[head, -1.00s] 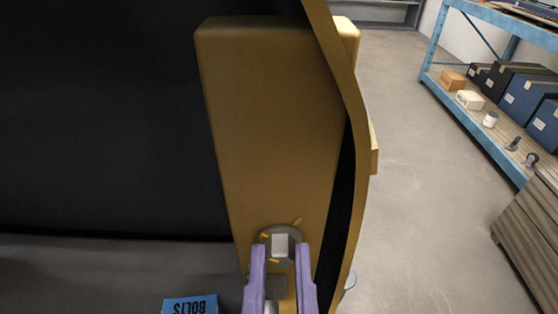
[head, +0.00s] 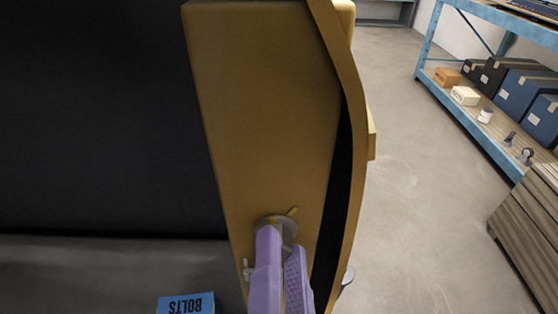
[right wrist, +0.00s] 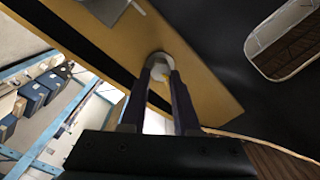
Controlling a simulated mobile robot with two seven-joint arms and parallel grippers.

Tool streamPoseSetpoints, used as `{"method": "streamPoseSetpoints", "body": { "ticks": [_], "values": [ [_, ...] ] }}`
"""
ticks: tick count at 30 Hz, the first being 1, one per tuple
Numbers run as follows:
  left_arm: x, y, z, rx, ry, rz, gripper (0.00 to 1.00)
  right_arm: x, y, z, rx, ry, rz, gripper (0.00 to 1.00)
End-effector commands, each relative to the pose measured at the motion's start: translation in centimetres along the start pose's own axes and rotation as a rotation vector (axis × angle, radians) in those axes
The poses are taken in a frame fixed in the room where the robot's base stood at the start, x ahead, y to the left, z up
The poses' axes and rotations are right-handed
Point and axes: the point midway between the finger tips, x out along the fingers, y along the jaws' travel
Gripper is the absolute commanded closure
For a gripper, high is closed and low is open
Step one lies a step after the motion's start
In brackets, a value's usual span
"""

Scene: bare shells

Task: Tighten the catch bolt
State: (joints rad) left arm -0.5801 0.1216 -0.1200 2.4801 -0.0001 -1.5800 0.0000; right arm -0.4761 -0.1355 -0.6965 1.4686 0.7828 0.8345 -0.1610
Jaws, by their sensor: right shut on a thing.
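The catch bolt sits on a round grey washer (head: 289,226) low on the mustard-yellow panel (head: 262,110). My right gripper (head: 283,240) is shut on the bolt head, and its purple fingers hide most of it in the head view. In the right wrist view, the two fingers (right wrist: 160,76) reach up to either side of the pale bolt head (right wrist: 160,69) against the yellow panel. My left gripper is not in view.
A curved yellow edge (head: 352,95) runs close along the panel's right side. A blue shelf (head: 470,120) with boxes and a slatted wooden crate (head: 525,215) stand at the right, beyond clear floor.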

Motion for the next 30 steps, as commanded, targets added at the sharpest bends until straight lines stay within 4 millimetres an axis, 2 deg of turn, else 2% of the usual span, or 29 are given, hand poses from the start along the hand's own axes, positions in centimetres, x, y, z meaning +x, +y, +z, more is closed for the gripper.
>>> {"method": "streamPoseSetpoints", "body": {
  "ticks": [18, 30],
  "values": [
    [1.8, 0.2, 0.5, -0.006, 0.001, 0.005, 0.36, 0.0, 0.5, 0.2, 0.545, 0.0, 0.0, 1.0],
    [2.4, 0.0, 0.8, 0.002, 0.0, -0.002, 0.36, 0.0, 0.5, 0.2, 0.721, 0.0, 0.001, 1.0]
  ]
}}
